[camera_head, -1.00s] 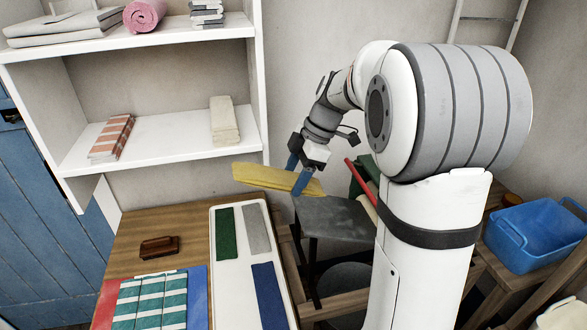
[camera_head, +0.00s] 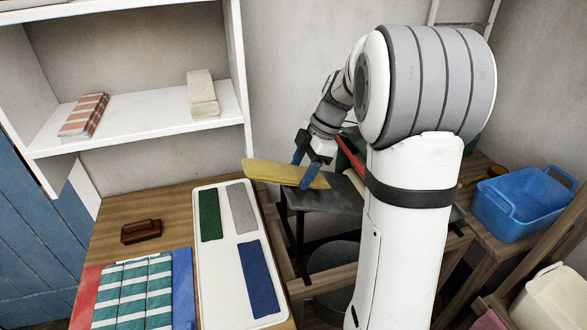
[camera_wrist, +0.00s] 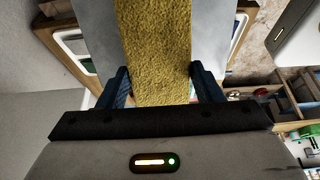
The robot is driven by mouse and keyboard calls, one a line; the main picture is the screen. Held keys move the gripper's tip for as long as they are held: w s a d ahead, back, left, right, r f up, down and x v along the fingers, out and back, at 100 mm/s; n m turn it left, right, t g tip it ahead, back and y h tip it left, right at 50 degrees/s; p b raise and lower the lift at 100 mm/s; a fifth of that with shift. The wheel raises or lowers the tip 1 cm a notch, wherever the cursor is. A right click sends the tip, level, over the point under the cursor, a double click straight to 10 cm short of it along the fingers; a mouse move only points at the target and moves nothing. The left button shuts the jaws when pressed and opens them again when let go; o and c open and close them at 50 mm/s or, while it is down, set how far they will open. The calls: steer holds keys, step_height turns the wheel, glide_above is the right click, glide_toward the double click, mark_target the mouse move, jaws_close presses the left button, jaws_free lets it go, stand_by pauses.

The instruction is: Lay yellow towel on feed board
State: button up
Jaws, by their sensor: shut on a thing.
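My gripper (camera_head: 303,171) is shut on the yellow towel (camera_head: 268,172), a folded strip that reaches out left of the fingers. In the wrist view the towel (camera_wrist: 155,35) runs between both blue fingers, above a grey surface. In the head view the towel is just above the back left of a flat grey board (camera_head: 330,197), which I take for the feed board. Whether the towel touches it I cannot tell. A red bar (camera_head: 352,152) rises behind the board. My arm hides part of the board's right side.
Left of the board, a white tray (camera_head: 222,254) holds green, grey and blue cloths. A brown brush-like block (camera_head: 141,231) and a striped teal cloth (camera_head: 133,290) lie on the wooden table. A shelf (camera_head: 140,122) stands behind. A blue tub (camera_head: 522,205) is at right.

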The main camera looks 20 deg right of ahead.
mark_target(318, 176)
steer(key=shift+d+f+b, duration=0.35)
steer(key=shift+d+f, duration=0.15)
steer(key=shift+d, duration=0.25)
steer(key=shift+d+f+b, duration=0.4)
steer(key=shift+d+f, duration=0.05)
steer(key=shift+d, duration=0.25)
steer(key=shift+d+f+b, duration=0.35)
steer(key=shift+d+f, duration=0.15)
steer(key=shift+d, duration=0.25)
steer(key=o, duration=1.3)
steer(key=v, duration=0.8)
steer(key=shift+a, duration=0.1)
